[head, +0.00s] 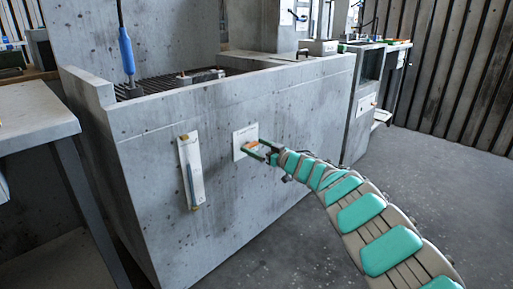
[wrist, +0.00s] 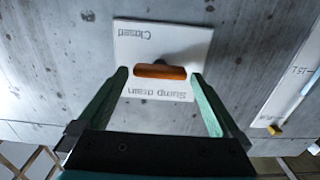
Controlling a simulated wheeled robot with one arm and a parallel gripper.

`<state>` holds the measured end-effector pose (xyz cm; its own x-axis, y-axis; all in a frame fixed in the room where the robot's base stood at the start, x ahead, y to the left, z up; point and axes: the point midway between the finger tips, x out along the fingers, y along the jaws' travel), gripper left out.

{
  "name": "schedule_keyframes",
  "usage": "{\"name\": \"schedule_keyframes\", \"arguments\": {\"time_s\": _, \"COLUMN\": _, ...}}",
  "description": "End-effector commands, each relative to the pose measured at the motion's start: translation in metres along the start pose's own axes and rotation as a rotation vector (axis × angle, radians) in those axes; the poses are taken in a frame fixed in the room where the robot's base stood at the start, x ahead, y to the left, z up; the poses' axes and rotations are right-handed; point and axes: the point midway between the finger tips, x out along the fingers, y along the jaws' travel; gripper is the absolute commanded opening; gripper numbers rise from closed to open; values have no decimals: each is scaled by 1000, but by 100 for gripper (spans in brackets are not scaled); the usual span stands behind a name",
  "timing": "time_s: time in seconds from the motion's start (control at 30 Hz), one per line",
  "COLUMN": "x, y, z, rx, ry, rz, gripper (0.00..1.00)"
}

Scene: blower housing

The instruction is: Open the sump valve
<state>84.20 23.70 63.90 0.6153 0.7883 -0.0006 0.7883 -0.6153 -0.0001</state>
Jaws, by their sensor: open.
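The sump valve has an orange handle (wrist: 160,71) on a dark stem, mounted on a white plate (wrist: 190,42). The plate reads "Closed" and "Sump drain", upside down in the wrist view. In the head view the plate (head: 239,137) is on the front of a concrete wall, and the handle (head: 252,144) shows small by my fingers. My gripper (wrist: 159,76) is open, with one green finger on each side of the handle and gaps to both its ends. My gripper (head: 262,150) also shows in the head view, close to the plate. Contact cannot be told.
A white gauge panel (head: 184,155) with a clear tube is fixed to the wall left of the plate; it also shows at right in the wrist view (wrist: 300,75). A table (head: 35,112) stands at the left. The floor (head: 430,180) at right is clear.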

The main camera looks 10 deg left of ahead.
Motion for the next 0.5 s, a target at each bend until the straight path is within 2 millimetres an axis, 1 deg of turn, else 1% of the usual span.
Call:
{"name": "schedule_keyframes", "arguments": {"time_s": 0.07, "x": 0, "y": 0, "z": 0, "rx": 0, "ry": 0, "rz": 0, "gripper": 100}}
{"name": "schedule_keyframes", "arguments": {"time_s": 0.5, "x": 0, "y": 0, "z": 0, "rx": 0, "ry": 0, "rz": 0, "gripper": 50}}
